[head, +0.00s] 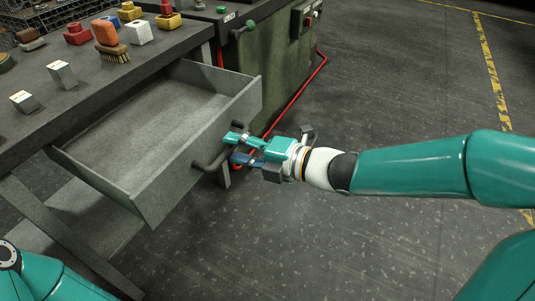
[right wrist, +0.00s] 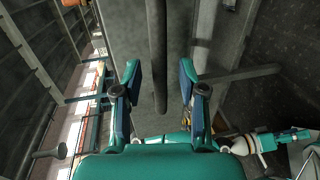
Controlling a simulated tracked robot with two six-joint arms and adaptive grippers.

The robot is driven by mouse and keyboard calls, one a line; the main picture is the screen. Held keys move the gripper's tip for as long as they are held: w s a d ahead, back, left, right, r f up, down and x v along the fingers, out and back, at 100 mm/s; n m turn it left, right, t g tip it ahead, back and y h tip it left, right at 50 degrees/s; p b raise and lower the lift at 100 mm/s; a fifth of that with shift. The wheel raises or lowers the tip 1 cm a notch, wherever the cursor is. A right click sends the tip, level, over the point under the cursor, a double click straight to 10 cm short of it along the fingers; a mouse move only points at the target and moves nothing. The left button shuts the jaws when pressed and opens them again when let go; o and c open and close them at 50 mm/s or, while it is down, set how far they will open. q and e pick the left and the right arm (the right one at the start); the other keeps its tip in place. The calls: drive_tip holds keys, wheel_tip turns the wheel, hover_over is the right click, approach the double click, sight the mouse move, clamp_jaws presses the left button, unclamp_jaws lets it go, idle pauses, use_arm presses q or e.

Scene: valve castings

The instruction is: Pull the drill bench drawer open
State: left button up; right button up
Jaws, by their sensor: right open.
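The grey drill bench drawer (head: 188,172) stands pulled out from under the bench top, its empty inside showing. Its dark bar handle (head: 209,164) is on the front panel and shows as an upright bar in the right wrist view (right wrist: 158,55). My right gripper (head: 231,147) is open at the handle, with one finger on each side of the bar as seen in the right wrist view (right wrist: 160,80). I cannot tell whether the fingers touch it. Part of the handle is hidden behind the gripper. My left gripper is not clear; an arm with a white wrist (right wrist: 258,143) shows in the right wrist view.
The bench top (head: 75,95) carries several castings, metal blocks and a brush (head: 112,52). The floor right of the drawer is clear.

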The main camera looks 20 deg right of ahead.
drive_tip(key=v, duration=0.9)
drive_tip(key=shift+s, duration=0.2)
drive_tip(key=shift+d+f, duration=0.1)
drive_tip(key=shift+d, duration=0.05)
drive_tip(key=s+a+f+m+g+h, duration=0.15)
drive_tip(key=f+m, duration=0.35)
drive_tip(key=f, duration=0.6)
drive_tip(key=a+f+m+g+h, duration=0.1)
drive_tip(key=a+f+m+g, duration=0.2)
drive_tip(key=f, duration=0.7)
drive_tip(key=a+f+m+g+h, duration=0.1)
drive_tip(key=a+f+m, duration=0.1)
drive_tip(key=f+m, duration=0.65)
drive_tip(key=s+d+f+m+g+h, duration=0.3)
drive_tip(key=s+f+m+g, duration=0.2)
drive_tip(key=s+f+m, duration=0.8)
wheel_tip(320, 180, up, 37)
drive_tip(key=w+p, duration=0.1)
drive_tip(key=p, duration=3.7)
drive_tip(key=shift+w+r+n, duration=0.2)
drive_tip(key=shift+w+n, duration=0.1)
drive_tip(key=shift+n, duration=0.15)
